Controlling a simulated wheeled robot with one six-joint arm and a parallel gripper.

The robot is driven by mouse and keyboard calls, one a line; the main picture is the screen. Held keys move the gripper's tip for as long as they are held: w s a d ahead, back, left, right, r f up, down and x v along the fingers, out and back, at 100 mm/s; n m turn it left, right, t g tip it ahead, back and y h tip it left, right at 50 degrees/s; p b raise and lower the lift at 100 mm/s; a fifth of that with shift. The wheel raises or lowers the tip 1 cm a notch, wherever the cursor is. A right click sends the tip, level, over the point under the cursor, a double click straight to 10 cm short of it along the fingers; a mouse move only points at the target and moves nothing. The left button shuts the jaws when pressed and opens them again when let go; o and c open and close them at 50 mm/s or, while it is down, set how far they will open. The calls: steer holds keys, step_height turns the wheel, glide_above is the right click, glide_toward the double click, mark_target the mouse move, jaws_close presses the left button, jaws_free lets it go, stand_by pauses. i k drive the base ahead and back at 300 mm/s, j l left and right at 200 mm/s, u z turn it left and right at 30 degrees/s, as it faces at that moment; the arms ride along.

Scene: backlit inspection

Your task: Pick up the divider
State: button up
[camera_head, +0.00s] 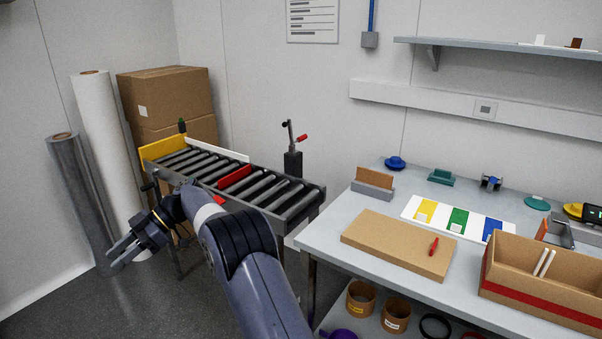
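I cannot tell for sure which thing is the divider. A brown upright panel (376,178) stands in a grey holder (373,190) on the left back of the workbench. An open cardboard box (540,283) with a red band stands at the bench's right front, with two thin white upright pieces (544,263) inside. My gripper (116,256) is at the left, beyond the bench and in front of the rolls. Its fingers are apart with nothing seen between them. It is far from the panel and the box.
A roller conveyor (283,190) with a red bar (235,177) lies between my gripper and the workbench (328,228). A flat brown board (398,243) with a red marker (433,246) lies on the bench. Tall rolls (105,140) and stacked cartons (166,95) stand at the left.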

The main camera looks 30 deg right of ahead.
mark_target(374, 178)
steer(key=i+z, duration=0.15)
steer(key=z, duration=0.3)
steer(key=i+z, duration=0.15)
steer(key=z, duration=0.3)
steer(key=i+j+z, duration=0.15)
steer(key=z, duration=0.3)
steer(key=i+j+z, duration=0.1)
steer(key=z, duration=0.35)
steer(key=i+j+z, duration=0.2)
steer(key=z, duration=0.2)
steer(key=i+j+z, duration=0.15)
steer(key=z, duration=0.25)
steer(key=j, duration=0.1)
